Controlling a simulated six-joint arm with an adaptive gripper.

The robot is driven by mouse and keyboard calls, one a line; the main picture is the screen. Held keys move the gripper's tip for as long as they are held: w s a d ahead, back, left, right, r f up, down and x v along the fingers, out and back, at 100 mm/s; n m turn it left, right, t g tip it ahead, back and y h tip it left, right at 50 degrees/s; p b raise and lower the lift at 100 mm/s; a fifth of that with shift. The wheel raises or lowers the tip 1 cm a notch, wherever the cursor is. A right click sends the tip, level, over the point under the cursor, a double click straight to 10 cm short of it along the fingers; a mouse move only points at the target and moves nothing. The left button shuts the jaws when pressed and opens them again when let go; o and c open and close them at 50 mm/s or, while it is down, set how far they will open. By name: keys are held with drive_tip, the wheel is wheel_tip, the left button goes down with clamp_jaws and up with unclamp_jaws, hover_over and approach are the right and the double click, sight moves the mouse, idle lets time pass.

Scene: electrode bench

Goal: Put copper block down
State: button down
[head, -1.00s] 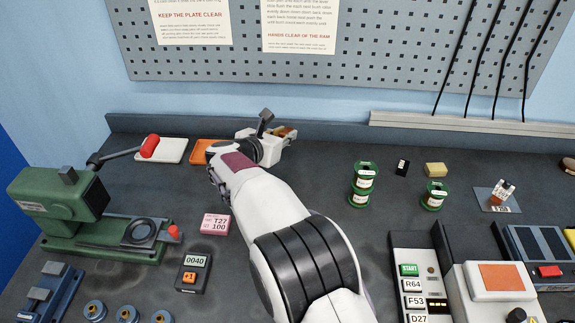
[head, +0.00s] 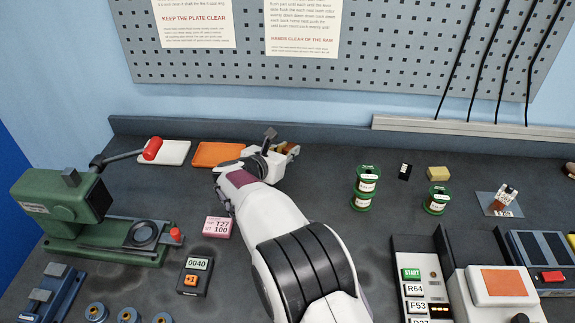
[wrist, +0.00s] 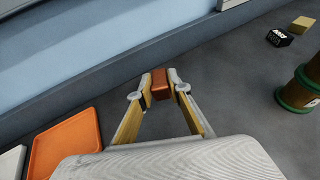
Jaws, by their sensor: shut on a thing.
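My gripper (wrist: 159,90) is shut on the copper block (wrist: 159,82), a small reddish-brown block gripped between its two fingertips in the wrist view. In the head view my gripper (head: 284,151) is near the back of the bench, just right of the orange tray (head: 218,154). My wrist hides most of the block there. The orange tray also shows at the lower left of the wrist view (wrist: 68,140), apart from the block. I cannot tell whether the block touches the bench.
A white tray (head: 163,152) lies left of the orange one. Green spools (head: 366,186), a black box (head: 405,172) and a yellow block (head: 438,173) stand to the right. The green press (head: 75,205) is at the left. Bare bench surrounds my gripper, with the back ledge (head: 330,146) behind.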

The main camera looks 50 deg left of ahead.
sight(287, 172)
drive_tip(key=shift+f, duration=0.9)
drive_tip(key=shift+f, duration=0.1)
drive_tip(key=shift+f, duration=1.75)
drive_tip(key=shift+f, duration=0.1)
drive_tip(key=c, duration=1.9)
unclamp_jaws()
drive_tip(key=shift+f, duration=0.1)
drive_tip(key=shift+s+d+r, duration=0.15)
drive_tip(key=shift+s+r, duration=0.2)
drive_tip(key=shift+s, duration=0.1)
drive_tip(key=shift+v, duration=5.5)
